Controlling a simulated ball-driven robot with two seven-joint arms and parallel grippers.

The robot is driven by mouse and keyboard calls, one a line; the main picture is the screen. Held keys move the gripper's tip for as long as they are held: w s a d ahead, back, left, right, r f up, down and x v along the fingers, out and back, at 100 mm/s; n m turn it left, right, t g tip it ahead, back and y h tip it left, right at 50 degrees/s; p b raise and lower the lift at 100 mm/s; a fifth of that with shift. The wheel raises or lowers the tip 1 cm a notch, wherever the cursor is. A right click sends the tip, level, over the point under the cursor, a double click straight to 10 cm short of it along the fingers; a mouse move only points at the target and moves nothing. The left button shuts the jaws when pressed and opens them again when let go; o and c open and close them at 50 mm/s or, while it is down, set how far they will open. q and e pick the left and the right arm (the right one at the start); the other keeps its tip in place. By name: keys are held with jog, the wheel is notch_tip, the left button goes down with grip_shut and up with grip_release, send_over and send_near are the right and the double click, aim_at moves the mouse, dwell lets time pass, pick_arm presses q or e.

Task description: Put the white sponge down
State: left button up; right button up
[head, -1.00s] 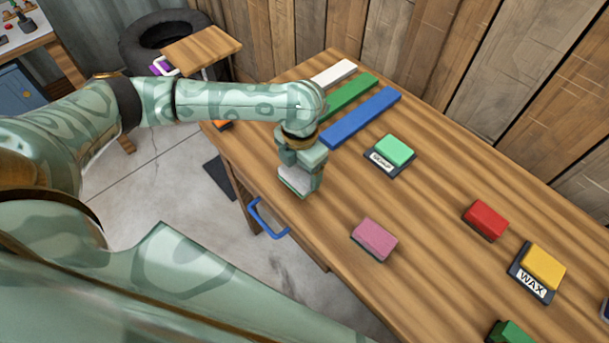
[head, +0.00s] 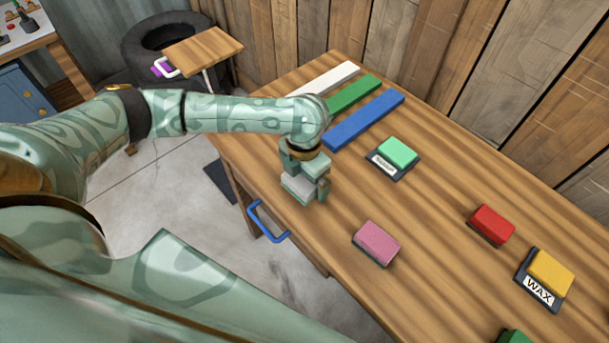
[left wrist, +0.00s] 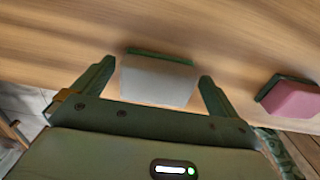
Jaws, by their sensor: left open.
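The white sponge (left wrist: 157,82), with a dark green underside, sits between the fingers of my left gripper (left wrist: 158,80) in the left wrist view. The fingers are open, with a narrow gap on each side of the sponge. In the head view the sponge (head: 297,189) shows below my left gripper (head: 308,188), near the front edge of the wooden table (head: 330,235). It appears to rest on the tabletop; its contact with the wood is partly hidden by the gripper. My right gripper is not in view.
A pink sponge (head: 377,242) lies to the right of the gripper. A mint sponge (head: 398,151) on a labelled base, a red sponge (head: 491,224) and a yellow one (head: 550,271) stand farther right. White, green and blue strips (head: 365,119) lie behind. A blue handle (head: 266,222) juts from the front.

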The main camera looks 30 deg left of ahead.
aim_at(303, 178)
pick_arm(q)
notch_tip(303, 178, up, 16)
jog(key=p, duration=0.7)
jog(key=shift+s, duration=0.15)
